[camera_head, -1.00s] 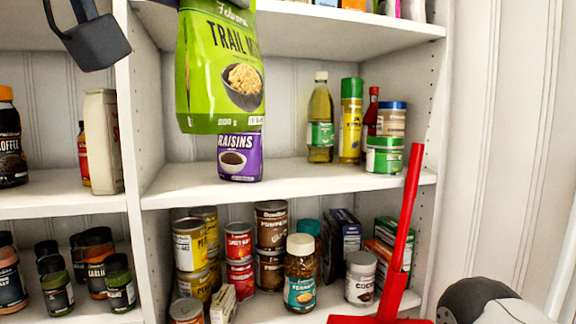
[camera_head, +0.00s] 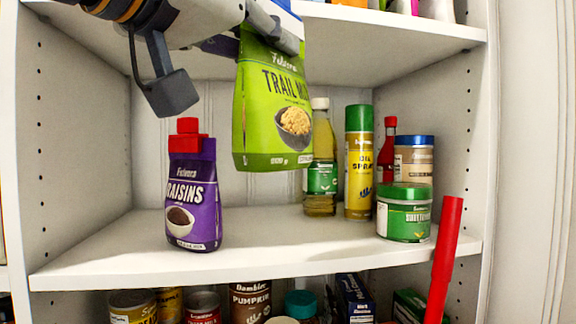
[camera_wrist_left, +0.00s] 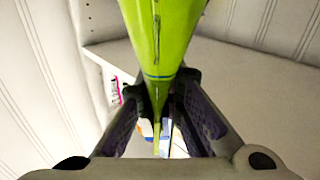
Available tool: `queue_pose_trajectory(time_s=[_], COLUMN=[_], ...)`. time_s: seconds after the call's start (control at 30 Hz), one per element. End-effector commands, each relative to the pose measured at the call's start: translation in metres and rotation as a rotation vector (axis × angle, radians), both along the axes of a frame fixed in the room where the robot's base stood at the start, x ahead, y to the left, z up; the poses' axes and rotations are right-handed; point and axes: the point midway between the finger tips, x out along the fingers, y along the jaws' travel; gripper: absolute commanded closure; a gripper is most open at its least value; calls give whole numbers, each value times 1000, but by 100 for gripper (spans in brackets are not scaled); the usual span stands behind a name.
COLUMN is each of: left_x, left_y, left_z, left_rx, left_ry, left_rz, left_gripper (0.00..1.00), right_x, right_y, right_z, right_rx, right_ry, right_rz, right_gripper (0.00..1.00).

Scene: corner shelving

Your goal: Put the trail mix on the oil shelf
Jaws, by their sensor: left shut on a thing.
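The trail mix (camera_head: 270,105) is a bright green bag hanging upright in the head view, in front of the oil shelf (camera_head: 150,262). My left gripper (camera_head: 270,25) is shut on its top edge; the bag also shows between the fingers in the left wrist view (camera_wrist_left: 160,35). The bag's bottom is above the shelf board, apart from it. On that shelf stand an oil bottle (camera_head: 320,190), partly hidden by the bag, and a green-capped oil spray can (camera_head: 358,165). My right gripper is not in view.
A green shortening tub (camera_head: 404,215), a jar (camera_head: 413,160) and a red bottle (camera_head: 389,145) stand at right. Bare board lies between raisins and oil. A red bar (camera_head: 446,245) rises at the front right.

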Motion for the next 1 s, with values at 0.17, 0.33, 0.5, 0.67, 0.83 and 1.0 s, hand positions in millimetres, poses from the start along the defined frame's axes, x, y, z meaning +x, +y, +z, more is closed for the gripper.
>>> queue_pose_trajectory(time_s=[0.17, 0.33, 0.5, 0.67, 0.83, 1.0], left_x=[33, 70, 93, 107, 111, 110], left_y=[-7, -15, -19, -22, -23, -23], left_z=[-15, -38, -66, -84, -114, -118], left_rx=[2, 8, 9, 5, 1, 2], left_ry=[0, -2, -2, 2, 5, -1], left_rz=[2, 2, 2, 1, -2, -1], left_gripper=[100, 100, 100, 100, 100, 100], right_x=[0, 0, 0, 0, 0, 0], right_y=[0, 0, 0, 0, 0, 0], right_z=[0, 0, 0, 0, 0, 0], right_rx=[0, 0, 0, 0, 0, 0], right_ry=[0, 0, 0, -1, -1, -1], right_rz=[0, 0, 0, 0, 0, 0], right_gripper=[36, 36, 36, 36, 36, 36])
